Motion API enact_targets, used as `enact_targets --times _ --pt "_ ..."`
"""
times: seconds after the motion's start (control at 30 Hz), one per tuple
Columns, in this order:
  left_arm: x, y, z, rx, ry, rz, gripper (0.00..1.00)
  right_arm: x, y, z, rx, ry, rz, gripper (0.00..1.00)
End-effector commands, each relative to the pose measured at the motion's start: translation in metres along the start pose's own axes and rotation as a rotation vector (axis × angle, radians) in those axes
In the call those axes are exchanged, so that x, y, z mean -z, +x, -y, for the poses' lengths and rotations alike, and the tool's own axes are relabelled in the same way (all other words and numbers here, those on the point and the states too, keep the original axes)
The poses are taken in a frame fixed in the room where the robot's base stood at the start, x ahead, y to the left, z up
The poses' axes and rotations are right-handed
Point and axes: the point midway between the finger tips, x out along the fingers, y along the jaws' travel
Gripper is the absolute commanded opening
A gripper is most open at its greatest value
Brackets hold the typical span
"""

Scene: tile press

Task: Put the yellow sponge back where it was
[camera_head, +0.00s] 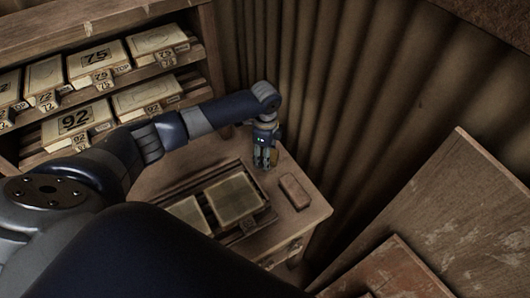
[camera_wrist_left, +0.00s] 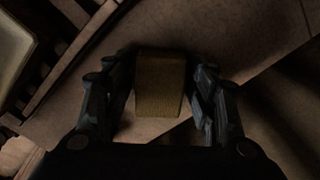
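The yellow sponge (camera_wrist_left: 160,85) is a block between the fingers of my left gripper (camera_wrist_left: 162,65) in the left wrist view. The fingers lie close along both its sides; I cannot tell whether they press on it. In the head view, my left gripper (camera_head: 265,160) points down at the back of the small wooden table (camera_head: 316,213). The sponge (camera_head: 273,158) shows only partly there, mostly hidden by the fingers. I cannot tell whether it rests on the tabletop or is just above it. My right gripper is not in view.
A reddish-brown block (camera_head: 294,191) lies on the table, right of the gripper. A press frame with pale tiles (camera_head: 234,198) is in front. A shelf with numbered boxes (camera_head: 78,122) stands left. A corrugated wall (camera_head: 345,100) is behind; wooden boards (camera_head: 450,225) lean at right.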

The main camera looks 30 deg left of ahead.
Motion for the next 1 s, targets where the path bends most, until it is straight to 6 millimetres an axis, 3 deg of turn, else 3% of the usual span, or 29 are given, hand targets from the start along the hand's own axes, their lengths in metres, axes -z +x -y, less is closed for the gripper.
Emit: enact_targets --times 0.3,0.47,0.8,1.0 --pt "0.000 -0.001 0.000 0.000 0.000 0.000 0.61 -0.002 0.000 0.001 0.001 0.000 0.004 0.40" --pt "0.000 -0.011 0.001 0.002 0.000 -0.001 0.61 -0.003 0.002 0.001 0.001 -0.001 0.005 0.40" --pt "0.000 -0.081 0.002 0.005 0.000 -0.001 0.61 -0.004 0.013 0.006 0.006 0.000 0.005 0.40" --pt "0.001 -0.112 0.001 0.003 -0.001 -0.002 0.61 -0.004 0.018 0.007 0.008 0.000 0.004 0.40"
